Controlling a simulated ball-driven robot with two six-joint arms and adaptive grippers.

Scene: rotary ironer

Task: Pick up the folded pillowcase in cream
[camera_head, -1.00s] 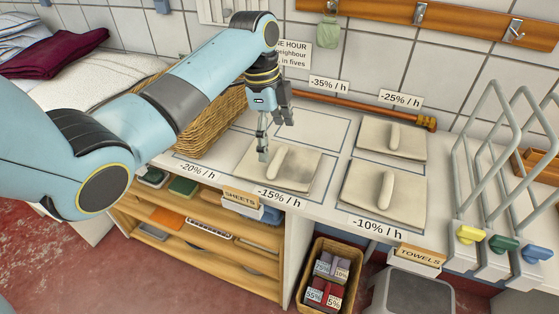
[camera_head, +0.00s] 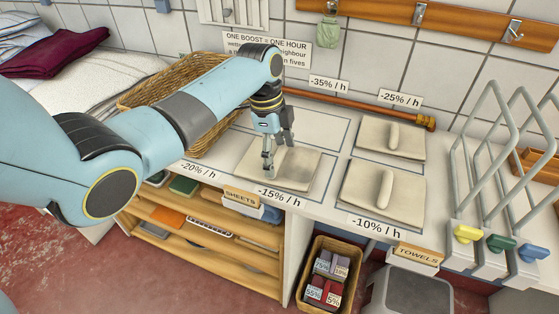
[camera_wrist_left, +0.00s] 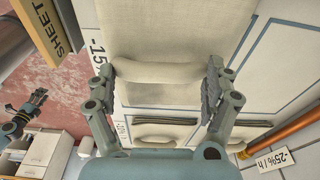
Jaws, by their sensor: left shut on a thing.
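Three cream folded cloths with a raised roll on top lie on the white counter. One cloth (camera_head: 300,174) lies behind the -15% / h label. My left gripper (camera_head: 279,158) points down over it. In the left wrist view its fingers (camera_wrist_left: 158,88) stand either side of this cloth's roll (camera_wrist_left: 160,73) and are shut on it. The cloth looks flat on the counter. The second cloth (camera_head: 391,139) is by the -25% / h label, the third (camera_head: 383,195) by the -10% / h label. My right gripper (camera_wrist_left: 27,112) seems to show small in the left wrist view, its jaws unclear.
A wicker basket (camera_head: 215,125) stands left of the cloths. Grey metal racks (camera_head: 510,165) with coloured handles stand at the right. A copper pipe (camera_head: 345,107) runs along the wall. Below are wooden shelves (camera_head: 205,238) and a basket (camera_head: 319,250) of labelled blocks.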

